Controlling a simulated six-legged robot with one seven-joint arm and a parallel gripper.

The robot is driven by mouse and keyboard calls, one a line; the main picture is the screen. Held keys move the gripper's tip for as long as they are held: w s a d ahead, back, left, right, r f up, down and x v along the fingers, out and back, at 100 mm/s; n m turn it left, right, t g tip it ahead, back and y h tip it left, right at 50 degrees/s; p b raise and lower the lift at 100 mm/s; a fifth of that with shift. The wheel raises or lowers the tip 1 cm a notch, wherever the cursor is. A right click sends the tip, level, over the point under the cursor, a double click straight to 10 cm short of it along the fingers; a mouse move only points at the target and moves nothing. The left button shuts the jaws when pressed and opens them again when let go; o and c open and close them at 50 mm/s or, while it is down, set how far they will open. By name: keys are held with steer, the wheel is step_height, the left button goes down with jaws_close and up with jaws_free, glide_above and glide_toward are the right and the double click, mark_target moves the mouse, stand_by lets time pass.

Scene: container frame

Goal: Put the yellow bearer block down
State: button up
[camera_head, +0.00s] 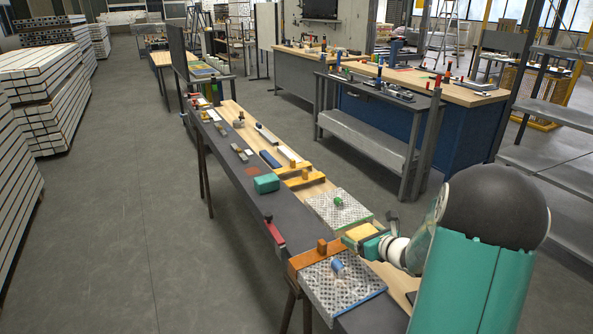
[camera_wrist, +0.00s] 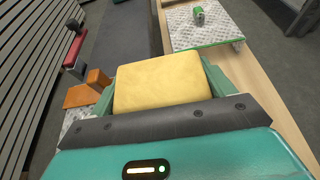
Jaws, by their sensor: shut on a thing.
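The yellow bearer block (camera_wrist: 160,82) is held in my gripper (camera_wrist: 160,90), with a teal finger on each side of it. In the head view the yellow block (camera_head: 360,232) shows at the end of my arm, and my gripper (camera_head: 370,243) is above the bench, near an orange-brown block and two patterned plates. I cannot tell from these views how high the block is above the bench. Its underside is hidden.
A patterned plate with a blue cylinder (camera_head: 337,266) lies at the near end of the bench. Another patterned plate (camera_head: 325,208) carries a green cylinder (camera_head: 338,202). A teal block (camera_head: 266,183), a red clamp (camera_head: 274,232) and orange-brown bars (camera_head: 305,181) lie farther along.

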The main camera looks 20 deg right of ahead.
steer(key=shift+w+a+f, duration=0.1)
steer(key=shift+w+f, duration=0.1)
steer(key=shift+w, duration=0.2)
steer(key=shift+s+r, duration=0.1)
steer(key=shift+s, duration=0.2)
steer(key=d+f, duration=0.3)
steer(key=d, duration=0.1)
steer(key=s+d+f, duration=0.1)
steer(key=d+f, duration=0.1)
steer(key=d, duration=0.2)
steer(key=d+f, duration=0.3)
steer(key=d, duration=0.2)
steer(key=shift+s+f, duration=0.35)
steer(key=shift+s+d+f, duration=0.1)
steer(key=shift+d+f, duration=0.25)
steer(key=shift+f, duration=0.1)
steer(key=shift+d+f, duration=0.15)
steer(key=shift+f, duration=1.55)
steer(key=shift+f, duration=0.1)
steer(key=o, duration=0.9)
